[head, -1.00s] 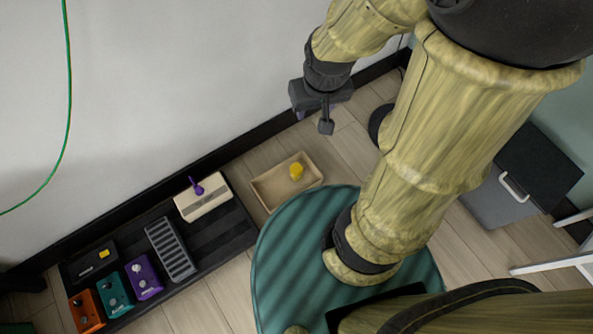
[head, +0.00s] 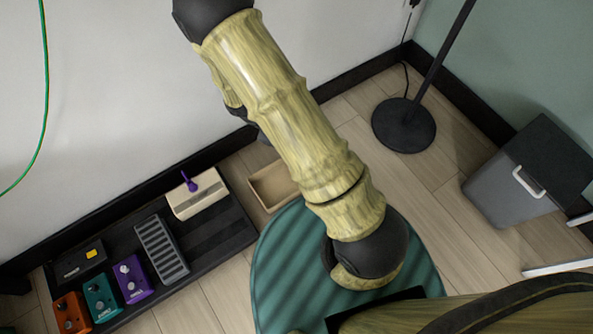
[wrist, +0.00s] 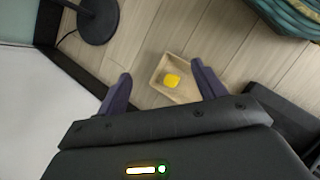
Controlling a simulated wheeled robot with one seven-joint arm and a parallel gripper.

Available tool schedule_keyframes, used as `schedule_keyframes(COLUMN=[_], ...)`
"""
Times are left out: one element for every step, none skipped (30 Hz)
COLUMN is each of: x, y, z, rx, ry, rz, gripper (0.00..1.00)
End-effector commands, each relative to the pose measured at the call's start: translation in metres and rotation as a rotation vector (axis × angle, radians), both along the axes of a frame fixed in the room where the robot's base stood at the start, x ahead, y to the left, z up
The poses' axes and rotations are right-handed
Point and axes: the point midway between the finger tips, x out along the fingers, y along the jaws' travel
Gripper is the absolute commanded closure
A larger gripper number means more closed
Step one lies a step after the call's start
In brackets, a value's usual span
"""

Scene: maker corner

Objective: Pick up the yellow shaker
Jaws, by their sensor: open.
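The yellow shaker (wrist: 171,80) lies in a shallow tan tray (wrist: 158,80) on the wood floor, seen in the wrist view between my fingers but farther off. My gripper (wrist: 162,68) is open and empty, its two fingers spread above the tray, not touching it. In the head view part of the tray (head: 267,193) shows beside my arm. The shaker and most of my gripper are hidden behind my arm there.
A black pedalboard (head: 217,225) with several pedals and a cream box (head: 198,199) with a purple lever stands left of the tray. The wall (head: 110,90) runs behind. A teal round pouf (head: 275,270), a lamp base (head: 404,125) and a grey bin (head: 505,192) stand around.

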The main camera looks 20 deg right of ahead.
Motion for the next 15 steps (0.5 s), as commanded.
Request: schedule_keyframes(x=[0.002, 0.005, 0.007, 0.009, 0.011, 0.014, 0.016, 0.018, 0.021, 0.023, 0.025, 0.028, 0.03, 0.032, 0.035], y=[0.002, 0.002, 0.003, 0.003, 0.004, 0.004, 0.005, 0.006, 0.006, 0.007, 0.008, 0.009, 0.01, 0.011, 0.012], z=[-0.026, -0.036, -0.05, -0.06, -0.071, -0.084, -0.094, -0.105, -0.118, -0.128, -0.138, -0.152, -0.161, -0.17, -0.181], rx=[-0.05, -0.077, -0.114, -0.143, -0.171, -0.21, -0.238, -0.267, -0.307, -0.337, -0.366, -0.406, -0.436, -0.464, -0.5], ry=[0.032, 0.048, 0.069, 0.085, 0.099, 0.117, 0.13, 0.143, 0.159, 0.17, 0.183, 0.197, 0.207, 0.215, 0.226], rz=[0.067, 0.105, 0.157, 0.196, 0.236, 0.288, 0.328, 0.368, 0.422, 0.462, 0.505, 0.561, 0.602, 0.641, 0.689], gripper=[0.31, 0.31, 0.31, 0.31, 0.31, 0.31, 0.31, 0.31, 0.31, 0.31, 0.31, 0.31, 0.31, 0.31, 0.31])
